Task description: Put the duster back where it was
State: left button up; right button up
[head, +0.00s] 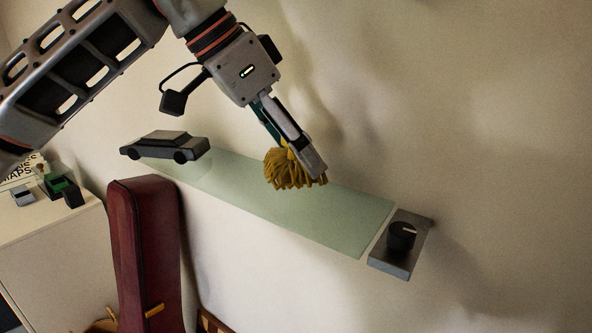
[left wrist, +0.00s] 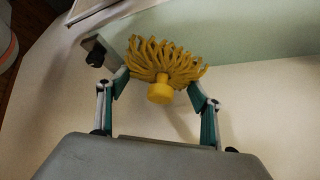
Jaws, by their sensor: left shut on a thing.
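The duster (head: 285,172) is a mop-like head of mustard-yellow strands. In the left wrist view the duster (left wrist: 172,62) shows its strands fanned out and a short yellow stub facing the camera. My left gripper (head: 308,166) points down over the pale green glass shelf (head: 310,215) and is shut on the duster, one finger at each side of it. The duster is over the middle of the shelf, near the wall; whether it touches the glass I cannot tell. The shelf also shows behind it in the left wrist view (left wrist: 250,35). My right gripper is in neither view.
A dark model car (head: 165,146) stands on the shelf's left end. A grey block with a black knob (head: 402,236) is at its right end. A dark red case (head: 146,250) stands below left, beside a white cabinet (head: 50,250) with small toy cars. The glass right of the duster is clear.

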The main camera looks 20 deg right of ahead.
pick_arm(q)
jog(key=shift+a+f, duration=0.1)
jog(key=shift+f, duration=0.5)
notch_tip(320, 180, down, 3)
jog(key=shift+f+p, duration=0.1)
jog(key=shift+p, duration=0.3)
jog(key=shift+w+f, duration=0.1)
jog(key=shift+f, duration=0.05)
jog(key=shift+d+f, duration=0.2)
jog(key=shift+d, duration=0.05)
jog(key=o, duration=1.2)
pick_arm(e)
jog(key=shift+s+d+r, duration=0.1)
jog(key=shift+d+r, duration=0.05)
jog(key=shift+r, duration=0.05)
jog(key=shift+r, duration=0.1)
